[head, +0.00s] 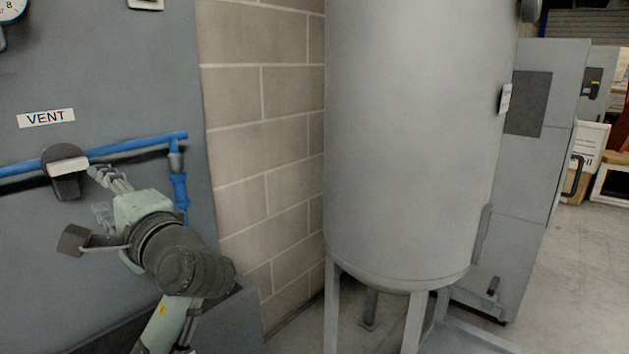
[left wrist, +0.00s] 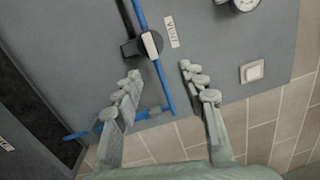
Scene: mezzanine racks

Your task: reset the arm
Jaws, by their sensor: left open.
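My left arm comes in from the lower left of the head view. Its left gripper (head: 98,188) is in front of the grey wall panel, close to the blue pipe. In the left wrist view the two fingers of the gripper (left wrist: 159,71) are spread apart with nothing between them. A dark valve handle with a pale front (head: 66,185) sits on the blue pipe (head: 140,144), just left of the fingertips. In the left wrist view the handle (left wrist: 131,48) lies beyond the fingertips, apart from them. My right gripper is not seen.
A VENT label (head: 46,118) is above the pipe, and part of a gauge (head: 12,10) shows at top left. A large grey tank (head: 410,130) on legs stands right of the block wall (head: 262,100). Grey cabinets (head: 535,180) stand behind it. Open floor (head: 575,290) shows at right.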

